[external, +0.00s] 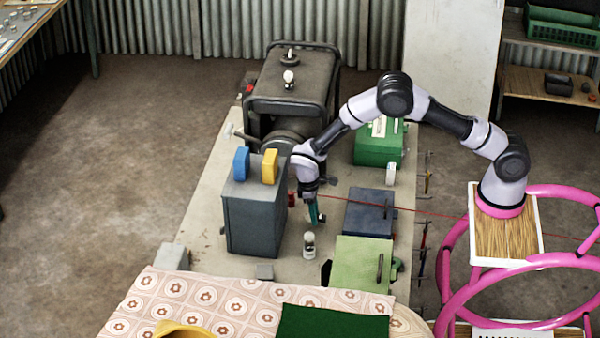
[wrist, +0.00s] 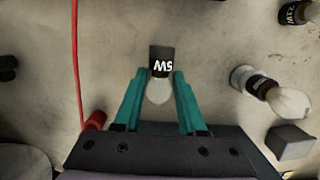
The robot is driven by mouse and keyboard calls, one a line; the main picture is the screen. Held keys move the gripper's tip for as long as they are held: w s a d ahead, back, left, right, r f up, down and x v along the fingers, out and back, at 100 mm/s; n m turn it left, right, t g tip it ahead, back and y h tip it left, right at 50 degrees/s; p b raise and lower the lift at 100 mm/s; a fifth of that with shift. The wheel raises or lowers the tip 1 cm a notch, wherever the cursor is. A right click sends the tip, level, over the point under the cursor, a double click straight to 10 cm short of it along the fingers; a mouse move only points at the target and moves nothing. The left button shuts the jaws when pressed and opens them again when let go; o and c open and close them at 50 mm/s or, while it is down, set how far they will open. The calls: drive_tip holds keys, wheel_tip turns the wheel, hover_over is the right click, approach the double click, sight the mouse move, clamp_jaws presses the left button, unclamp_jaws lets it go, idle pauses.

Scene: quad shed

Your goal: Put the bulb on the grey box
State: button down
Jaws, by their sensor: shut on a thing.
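My gripper (wrist: 160,92) has its teal fingers closed around a bulb (wrist: 160,73) with a pale glass end and a dark base marked "5W". The glass points back towards my palm and the base points away. In the external view my gripper (external: 314,213) is low over the bench, just right of the tall grey box (external: 254,222); the held bulb is not clearly visible there. The grey box stands upright, with a blue piece (external: 241,163) and a yellow piece (external: 270,166) on its top.
Another bulb (external: 309,245) stands on the bench (external: 205,215) near my gripper. One more bulb (external: 289,79) is on the dark machine (external: 300,62). A dark blue box (external: 368,218) and a light green box (external: 360,262) lie right. A small grey block (external: 265,271) sits in front.

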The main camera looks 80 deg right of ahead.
drive_tip(key=r, duration=0.2)
drive_tip(key=s+r, duration=0.1)
drive_tip(key=r, duration=0.4)
drive_tip(key=shift+s+d+r, duration=0.1)
drive_tip(key=shift+s, duration=0.05)
drive_tip(key=s, duration=0.4)
drive_tip(key=s+r, duration=0.1)
drive_tip(key=s, duration=0.3)
drive_tip(key=s+d, duration=0.1)
drive_tip(key=s, duration=0.3)
drive_tip(key=shift+s+r, duration=0.15)
drive_tip(key=shift+r, duration=0.25)
drive_tip(key=shift+w+d+f+m, duration=0.1)
drive_tip(key=shift+w+d+m, duration=0.1)
drive_tip(key=shift+w+m, duration=0.35)
drive_tip(key=w+d+f+m+t+y, duration=0.2)
drive_tip(key=w+d+m+t, duration=0.25)
drive_tip(key=w+m, duration=1)
drive_tip(key=f, duration=0.1)
drive_tip(key=s+f+m, duration=0.1)
drive_tip(key=f, duration=0.1)
drive_tip(key=s+f+m, duration=0.1)
drive_tip(key=f, duration=0.1)
drive_tip(key=shift+s+d+f+g, duration=0.1)
drive_tip(key=shift+s+d+g, duration=0.15)
drive_tip(key=shift+g, duration=0.1)
drive_tip(key=shift+f, duration=2.05)
drive_tip(key=shift+s+f, duration=0.1)
drive_tip(key=shift+f, duration=0.3)
